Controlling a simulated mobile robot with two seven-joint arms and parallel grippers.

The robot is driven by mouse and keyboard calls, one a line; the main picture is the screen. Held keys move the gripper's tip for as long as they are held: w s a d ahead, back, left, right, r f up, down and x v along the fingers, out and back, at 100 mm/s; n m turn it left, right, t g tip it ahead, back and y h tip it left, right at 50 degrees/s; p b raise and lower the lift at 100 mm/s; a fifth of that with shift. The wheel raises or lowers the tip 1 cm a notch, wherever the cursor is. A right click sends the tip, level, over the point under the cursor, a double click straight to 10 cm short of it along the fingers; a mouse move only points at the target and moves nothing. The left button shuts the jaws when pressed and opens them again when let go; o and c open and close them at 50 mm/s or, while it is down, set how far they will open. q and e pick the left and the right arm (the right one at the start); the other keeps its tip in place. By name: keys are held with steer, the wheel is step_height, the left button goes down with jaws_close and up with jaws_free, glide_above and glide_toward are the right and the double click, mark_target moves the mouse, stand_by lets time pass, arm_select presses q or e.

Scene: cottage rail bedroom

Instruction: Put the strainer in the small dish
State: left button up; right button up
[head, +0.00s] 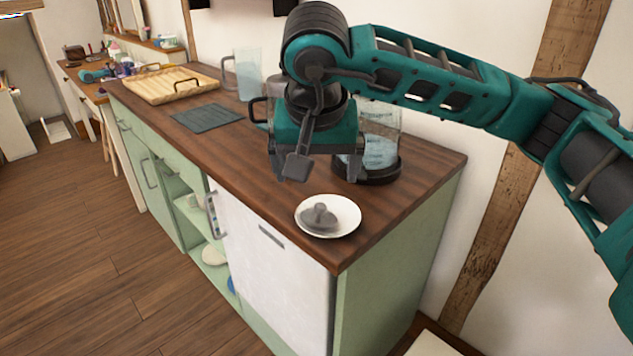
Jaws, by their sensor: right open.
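The small dish (344,228) is white and round and stands near the front right corner of the wooden counter. A small grey object that looks like the strainer (318,216) lies inside it, towards its left side. My right gripper (318,167) points down above and behind the dish, clear of both dish and strainer. It is open with nothing between its fingers. My left gripper is out of view.
A glass vessel on a dark round base (380,168) stands close behind my right gripper. A clear jug (249,75), a dark mat (207,117) and a wooden tray (163,84) are farther back. The counter (250,150) left of the dish is bare.

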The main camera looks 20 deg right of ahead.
steer(key=s+a+f+m+g+y, duration=0.1)
steer(key=s+a+f+g+y, duration=0.3)
steer(key=a, duration=0.5)
steer(key=s+a+f+m+g+y, duration=0.1)
steer(key=s+a+g+y, duration=0.1)
steer(key=s+a+y, duration=0.5)
steer(key=s+a+r+m+g+y, duration=0.2)
steer(key=a+r+m+g+y, duration=0.1)
steer(key=a+r+m+y, duration=0.55)
steer(key=w+d+f+m+t+y, duration=0.15)
steer(key=w+m+t, duration=0.25)
steer(key=m+t, duration=0.55)
steer(key=w+d+f+m+t+y, duration=0.1)
steer(key=w+d+m+t+y, duration=0.35)
steer(key=m, duration=0.85)
steer(key=w+d+f+m+t+h, duration=0.2)
steer(key=d+f+m+t+h, duration=0.2)
steer(key=f+m+t+h, duration=0.85)
steer(key=s+d+f+m+g+h, duration=0.2)
steer(key=s+d+f+m+g, duration=0.1)
steer(key=f+m, duration=0.3)
steer(key=s+d+f+m+g+h, duration=0.3)
steer(key=s+f+m+g, duration=0.1)
steer(key=f+m, duration=0.2)
steer(key=s+d+f+m+g+h, duration=0.3)
steer(key=f+m, duration=0.3)
steer(key=f, duration=0.2)
steer(key=shift+s+d+f+m+g, duration=0.35)
steer(key=shift+s+d+g, duration=0.1)
steer(key=shift+d, duration=0.05)
